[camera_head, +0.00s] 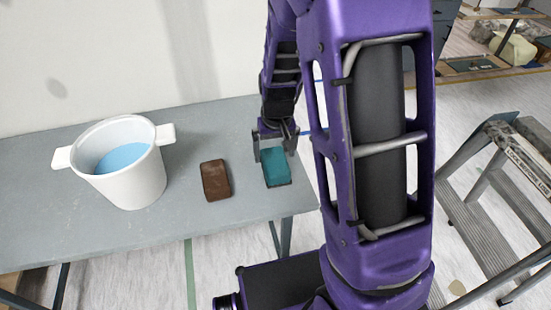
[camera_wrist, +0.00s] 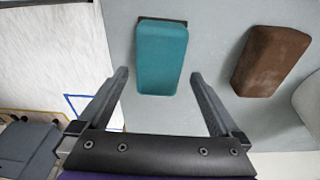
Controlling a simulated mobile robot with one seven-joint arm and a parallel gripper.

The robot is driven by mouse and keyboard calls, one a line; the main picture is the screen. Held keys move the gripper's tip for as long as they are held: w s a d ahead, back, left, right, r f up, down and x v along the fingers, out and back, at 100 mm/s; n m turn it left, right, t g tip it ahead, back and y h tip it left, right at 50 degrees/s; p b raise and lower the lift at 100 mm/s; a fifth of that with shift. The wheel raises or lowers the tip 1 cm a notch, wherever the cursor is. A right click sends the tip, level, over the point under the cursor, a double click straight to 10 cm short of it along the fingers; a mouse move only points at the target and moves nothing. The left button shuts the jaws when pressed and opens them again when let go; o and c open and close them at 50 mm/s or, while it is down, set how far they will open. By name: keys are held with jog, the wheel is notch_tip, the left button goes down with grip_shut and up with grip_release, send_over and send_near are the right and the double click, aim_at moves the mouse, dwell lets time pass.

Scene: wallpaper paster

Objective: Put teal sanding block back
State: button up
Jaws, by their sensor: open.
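The teal sanding block (camera_head: 276,167) lies on the grey table near its right end. In the wrist view the teal block (camera_wrist: 161,58) sits just beyond and between my fingertips, with a dark strip showing at its far edge. My gripper (camera_head: 274,148) is above the table at the block's far end in the head view. In the wrist view my gripper (camera_wrist: 158,74) is open, with a finger on either side and nothing held between them. I cannot tell the exact height of the fingers above the block.
A brown block (camera_head: 215,180) lies left of the teal block, with bare table between. A white bucket (camera_head: 128,180) with blue contents stands farther left. The grey table (camera_head: 70,215) ends just right of the teal block. A stepladder (camera_head: 490,190) stands at right.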

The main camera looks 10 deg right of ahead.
aim_at(276, 166)
notch_tip(276, 166, up, 12)
jog(key=s+p, duration=0.1)
jog(key=p, duration=0.1)
jog(key=shift+s+r, duration=0.2)
jog(key=shift+s, duration=0.15)
